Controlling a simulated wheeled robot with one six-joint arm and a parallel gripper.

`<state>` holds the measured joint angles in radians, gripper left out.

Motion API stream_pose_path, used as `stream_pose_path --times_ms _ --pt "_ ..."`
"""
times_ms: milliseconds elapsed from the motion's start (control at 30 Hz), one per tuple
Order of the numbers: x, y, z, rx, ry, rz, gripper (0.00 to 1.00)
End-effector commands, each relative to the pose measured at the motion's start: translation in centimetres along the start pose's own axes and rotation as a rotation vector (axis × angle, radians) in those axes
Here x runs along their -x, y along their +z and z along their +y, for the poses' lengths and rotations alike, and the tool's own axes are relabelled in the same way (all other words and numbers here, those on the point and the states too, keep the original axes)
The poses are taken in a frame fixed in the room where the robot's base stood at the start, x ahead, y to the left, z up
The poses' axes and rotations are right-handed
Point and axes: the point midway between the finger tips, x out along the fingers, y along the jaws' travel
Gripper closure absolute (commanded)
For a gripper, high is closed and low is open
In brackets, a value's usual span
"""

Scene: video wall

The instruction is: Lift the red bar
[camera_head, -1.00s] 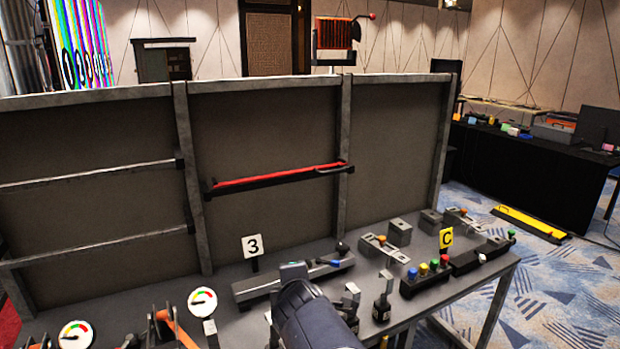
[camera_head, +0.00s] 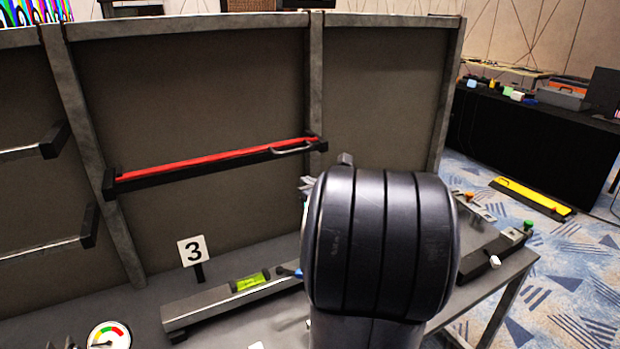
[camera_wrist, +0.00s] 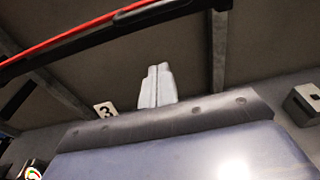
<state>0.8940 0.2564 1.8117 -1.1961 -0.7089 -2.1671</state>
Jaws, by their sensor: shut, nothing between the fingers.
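The red bar (camera_head: 215,161) runs along a black rail on the dark back panel, fixed between two posts and rising slightly to the right. A grey handle (camera_head: 293,149) sits at its right end. The bar also crosses the upper left of the wrist view (camera_wrist: 90,29). My gripper (camera_wrist: 157,72) shows there with its pale fingers together and empty, pointing at the panel, below and right of the bar and apart from it. In the head view my arm hides most of the gripper.
The bench below holds a number 3 sign (camera_head: 193,250), a long grey block with a green level (camera_head: 250,282) and a dial (camera_head: 109,336). Grey rails (camera_head: 45,248) stick out from the panel at left. Posts frame the panel. My arm hides the bench's middle right.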

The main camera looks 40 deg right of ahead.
Motion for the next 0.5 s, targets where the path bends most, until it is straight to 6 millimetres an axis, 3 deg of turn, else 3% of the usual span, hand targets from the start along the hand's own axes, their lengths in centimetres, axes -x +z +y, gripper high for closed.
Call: stream_pose_path --times_ms 367,500 --pt "-7.2 0.1 0.1 -0.003 0.002 0.002 1.00" --pt "-6.6 2.3 0.0 -0.001 -0.002 -0.001 1.00"
